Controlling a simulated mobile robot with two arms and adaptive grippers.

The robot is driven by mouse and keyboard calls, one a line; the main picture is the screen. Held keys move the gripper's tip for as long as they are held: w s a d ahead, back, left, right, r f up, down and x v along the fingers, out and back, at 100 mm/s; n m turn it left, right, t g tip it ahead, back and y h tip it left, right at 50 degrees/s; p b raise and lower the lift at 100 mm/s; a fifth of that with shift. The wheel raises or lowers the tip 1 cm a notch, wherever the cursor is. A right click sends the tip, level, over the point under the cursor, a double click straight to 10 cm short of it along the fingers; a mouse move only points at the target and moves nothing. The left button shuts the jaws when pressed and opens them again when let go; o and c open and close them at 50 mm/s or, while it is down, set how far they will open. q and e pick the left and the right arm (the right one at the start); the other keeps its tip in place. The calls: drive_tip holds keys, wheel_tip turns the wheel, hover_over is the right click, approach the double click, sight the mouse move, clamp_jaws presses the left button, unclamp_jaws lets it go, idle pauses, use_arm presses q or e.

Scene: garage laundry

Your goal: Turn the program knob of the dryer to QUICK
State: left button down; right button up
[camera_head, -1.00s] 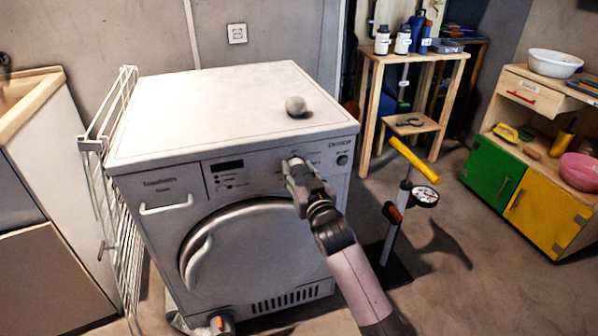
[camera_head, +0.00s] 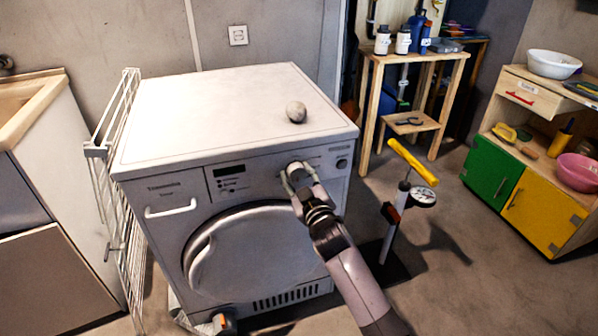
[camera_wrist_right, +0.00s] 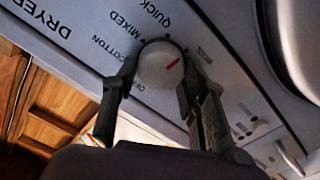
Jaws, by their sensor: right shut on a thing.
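The white dryer (camera_head: 170,238) stands in front of me in the head view, its control panel facing me. My right gripper (camera_head: 292,171) is at the panel's right half, shut on the round program knob (camera_wrist_right: 160,66). In the right wrist view one finger is on each side of the knob. MIXED, COTTON and OFF are printed further round to the left. My left gripper is not in view.
A grey ball (camera_head: 296,112) lies on the dryer top. A white wire rack (camera_head: 118,200) stands at the dryer's left side. A wooden bench (camera_head: 415,58) stands behind.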

drive_tip(key=n, duration=0.3)
drive_tip(key=shift+p, duration=0.3)
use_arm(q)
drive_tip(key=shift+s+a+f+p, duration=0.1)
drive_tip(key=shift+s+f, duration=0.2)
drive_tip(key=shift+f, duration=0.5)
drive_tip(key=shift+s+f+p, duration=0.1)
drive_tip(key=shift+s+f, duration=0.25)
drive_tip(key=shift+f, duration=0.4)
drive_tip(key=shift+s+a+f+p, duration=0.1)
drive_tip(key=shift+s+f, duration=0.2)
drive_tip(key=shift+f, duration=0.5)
use_arm(e)
drive_tip(key=shift+a+f+n, duration=0.1)
drive_tip(key=shift+n, duration=1.7)
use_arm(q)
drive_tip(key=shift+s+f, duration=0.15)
use_arm(e)
drive_tip(key=o, duration=1.1)
drive_tip(key=shift+o, duration=0.2)
